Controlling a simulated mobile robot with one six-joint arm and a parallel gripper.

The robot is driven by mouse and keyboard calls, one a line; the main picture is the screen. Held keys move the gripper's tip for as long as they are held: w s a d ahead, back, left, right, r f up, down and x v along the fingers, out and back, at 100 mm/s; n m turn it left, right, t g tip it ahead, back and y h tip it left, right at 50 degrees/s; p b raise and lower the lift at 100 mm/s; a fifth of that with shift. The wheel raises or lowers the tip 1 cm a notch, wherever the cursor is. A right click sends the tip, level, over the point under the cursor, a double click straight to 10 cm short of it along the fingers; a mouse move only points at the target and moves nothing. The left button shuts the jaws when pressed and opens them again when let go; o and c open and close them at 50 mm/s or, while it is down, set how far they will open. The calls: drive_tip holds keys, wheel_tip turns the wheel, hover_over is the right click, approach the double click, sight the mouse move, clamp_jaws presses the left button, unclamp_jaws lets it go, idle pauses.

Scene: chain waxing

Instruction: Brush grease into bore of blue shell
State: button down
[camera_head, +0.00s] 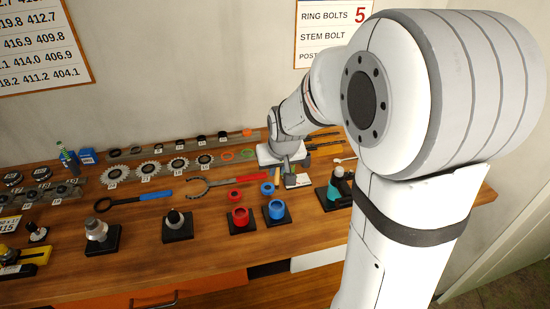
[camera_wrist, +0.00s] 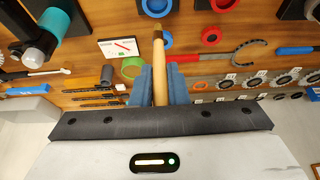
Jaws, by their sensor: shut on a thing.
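The blue shell (camera_head: 276,211) stands upright on a black base near the bench's front edge, its round bore facing up. In the wrist view the blue shell (camera_wrist: 155,8) is cut off at the top edge. My gripper (camera_wrist: 160,86) has its two blue fingers shut on a wooden-handled brush (camera_wrist: 158,62). The brush tip points toward the blue shell and is apart from it in the picture. In the head view my gripper (camera_head: 284,166) is over the bench, behind the shell. The bristles are too small to make out clearly.
A red shell (camera_head: 240,216) on its own base stands just left of the blue one. A red-handled hook wrench (camera_head: 228,184) and loose blue ring (camera_head: 267,188) lie behind. Toothed sprockets (camera_head: 148,169) line the back.

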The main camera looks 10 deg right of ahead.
sight(278, 187)
drive_tip(key=shift+f+b, duration=1.45)
drive_tip(key=shift+f, duration=1.05)
drive_tip(key=shift+f+b, duration=1)
drive_tip(key=shift+b, duration=0.15)
drive_tip(key=shift+s, duration=0.1)
drive_tip(key=shift+s+f, duration=0.1)
drive_tip(key=shift+s, duration=0.45)
drive_tip(key=shift+w, duration=0.15)
drive_tip(key=shift+w+d, duration=0.25)
drive_tip(key=shift+w, duration=0.55)
drive_tip(key=shift+a, duration=0.1)
